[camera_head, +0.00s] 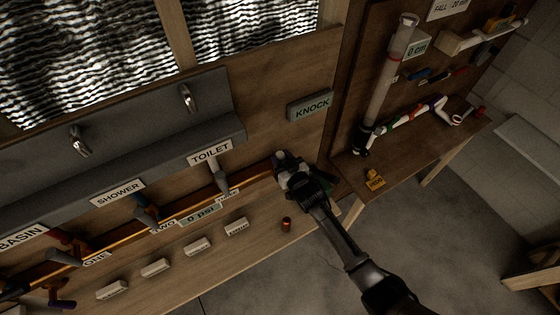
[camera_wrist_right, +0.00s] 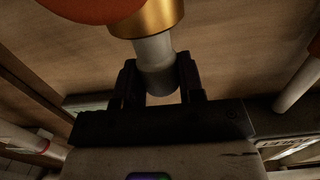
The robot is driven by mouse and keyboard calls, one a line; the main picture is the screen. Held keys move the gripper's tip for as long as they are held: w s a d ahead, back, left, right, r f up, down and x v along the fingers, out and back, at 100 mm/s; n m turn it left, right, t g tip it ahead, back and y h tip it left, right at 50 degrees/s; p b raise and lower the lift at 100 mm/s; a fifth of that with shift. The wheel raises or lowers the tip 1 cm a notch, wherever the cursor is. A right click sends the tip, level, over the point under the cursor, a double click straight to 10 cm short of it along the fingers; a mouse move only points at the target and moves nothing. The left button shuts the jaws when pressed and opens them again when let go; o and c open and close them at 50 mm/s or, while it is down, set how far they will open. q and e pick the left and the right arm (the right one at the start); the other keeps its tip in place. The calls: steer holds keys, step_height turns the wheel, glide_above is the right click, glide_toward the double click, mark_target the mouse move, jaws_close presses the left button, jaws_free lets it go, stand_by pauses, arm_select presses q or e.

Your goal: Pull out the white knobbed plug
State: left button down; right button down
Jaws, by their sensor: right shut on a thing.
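My right gripper (camera_head: 285,168) reaches the end of the copper-coloured pipe (camera_head: 262,178) on the wooden panel. In the right wrist view, its two fingers (camera_wrist_right: 157,84) are shut on the sides of a pale grey-white plug (camera_wrist_right: 154,50). The plug's upper end meets a brass collar (camera_wrist_right: 160,18), with a red part (camera_wrist_right: 85,8) beyond it. No gap shows between plug and collar. In the head view, the gripper hides most of the plug. My left gripper is not in view.
Valves hang under the TOILET (camera_head: 210,152) and SHOWER (camera_head: 118,192) signs. A small orange-brown cylinder (camera_head: 286,224) and several white labelled blocks (camera_head: 197,246) sit on the bench (camera_head: 262,250). A KNOCK sign (camera_head: 310,106) is above the gripper. A side table (camera_head: 400,160) stands right.

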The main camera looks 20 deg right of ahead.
mark_target(281, 156)
steer(key=shift+r, duration=0.1)
steer(key=shift+r+p, duration=2.4)
steer(key=shift+r, duration=0.1)
